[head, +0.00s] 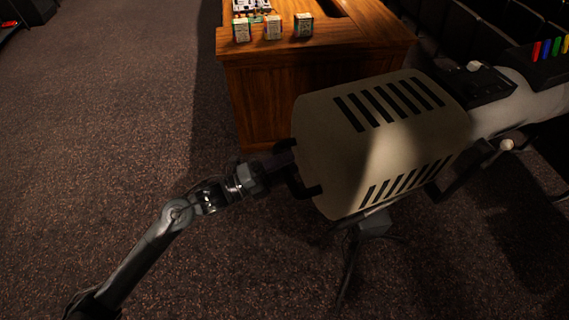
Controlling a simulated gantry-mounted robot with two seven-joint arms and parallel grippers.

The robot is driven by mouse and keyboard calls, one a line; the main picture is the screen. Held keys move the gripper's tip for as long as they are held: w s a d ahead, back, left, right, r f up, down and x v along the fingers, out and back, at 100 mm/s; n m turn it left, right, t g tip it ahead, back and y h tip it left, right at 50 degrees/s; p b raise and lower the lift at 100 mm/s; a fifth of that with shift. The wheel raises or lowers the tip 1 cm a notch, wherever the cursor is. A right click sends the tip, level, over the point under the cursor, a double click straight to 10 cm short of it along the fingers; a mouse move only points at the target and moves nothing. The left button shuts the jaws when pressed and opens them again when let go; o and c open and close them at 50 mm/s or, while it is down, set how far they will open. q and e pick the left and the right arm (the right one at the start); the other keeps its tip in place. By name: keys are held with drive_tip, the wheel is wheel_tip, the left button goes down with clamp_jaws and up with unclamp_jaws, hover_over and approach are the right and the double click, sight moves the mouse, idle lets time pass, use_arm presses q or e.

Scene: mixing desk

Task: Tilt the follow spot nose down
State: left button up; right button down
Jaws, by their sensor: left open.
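The follow spot (385,150) fills the middle right of the head view. It has a beige housing with black vent slots, and a paler front barrel (518,100) extends to the right and up in the picture. It sits on a dark stand (352,265). My left gripper (301,172) is at the left end of the housing, its dark jaws open and apart. A dark bar or handle there is hard to tell from the jaws, and I cannot tell whether they touch it. My right gripper is not in view.
A wooden desk (300,70) stands behind the spot, with several small boxes (273,27) on its edge. Dark seats (475,30) are at the upper right. The carpet (110,130) at left is clear.

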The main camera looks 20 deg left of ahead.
use_arm(q)
drive_tip(key=shift+c, duration=0.5)
clamp_jaws()
drive_tip(key=p, duration=0.5)
approach(317, 119)
drive_tip(key=w+d, duration=0.2)
drive_tip(key=shift+w+d+f, duration=0.2)
drive_tip(key=shift+w+d, duration=0.05)
drive_tip(key=shift+w, duration=0.1)
drive_tip(key=shift+d+r, duration=0.1)
drive_tip(key=shift+r, duration=0.6)
drive_tip(key=shift+o, duration=0.5)
unclamp_jaws()
